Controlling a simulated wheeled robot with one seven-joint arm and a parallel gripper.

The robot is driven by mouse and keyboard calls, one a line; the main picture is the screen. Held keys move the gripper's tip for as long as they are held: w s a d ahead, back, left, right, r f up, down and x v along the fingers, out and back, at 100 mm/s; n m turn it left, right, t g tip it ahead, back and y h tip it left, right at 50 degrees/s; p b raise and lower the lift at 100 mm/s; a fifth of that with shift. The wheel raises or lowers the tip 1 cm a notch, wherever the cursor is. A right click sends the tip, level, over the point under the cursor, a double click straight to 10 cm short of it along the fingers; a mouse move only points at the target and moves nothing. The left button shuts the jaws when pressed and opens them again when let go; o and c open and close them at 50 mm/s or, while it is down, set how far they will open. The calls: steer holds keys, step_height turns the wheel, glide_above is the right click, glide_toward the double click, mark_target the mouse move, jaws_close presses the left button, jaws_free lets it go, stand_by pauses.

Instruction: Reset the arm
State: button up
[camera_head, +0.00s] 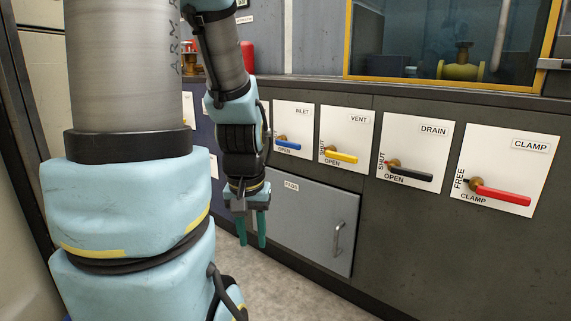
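My arm hangs down at the left and centre of the head view, light blue and grey with black joints. My gripper (252,229) points down in front of the grey cabinet front. Its two teal fingers stand apart with a gap between them, and nothing shows in the gap. The gripper appears clear of the panels and the door. The upper part of the arm runs out of the top of the picture.
A panel row has a blue inlet lever (289,145), yellow vent lever (342,157), black drain lever (411,174) and red clamp lever (503,195). Below is a shut grey door (310,228) with a handle. A yellow-green flanged spool (460,69) stands behind a yellow-framed window.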

step_height(320, 180, up, 37)
steer(key=p, duration=3.4)
steer(key=shift+f+p, duration=0.15)
steer(key=shift+p, duration=0.25)
steer(key=shift+w, duration=0.1)
steer(key=shift+c, duration=0.3)
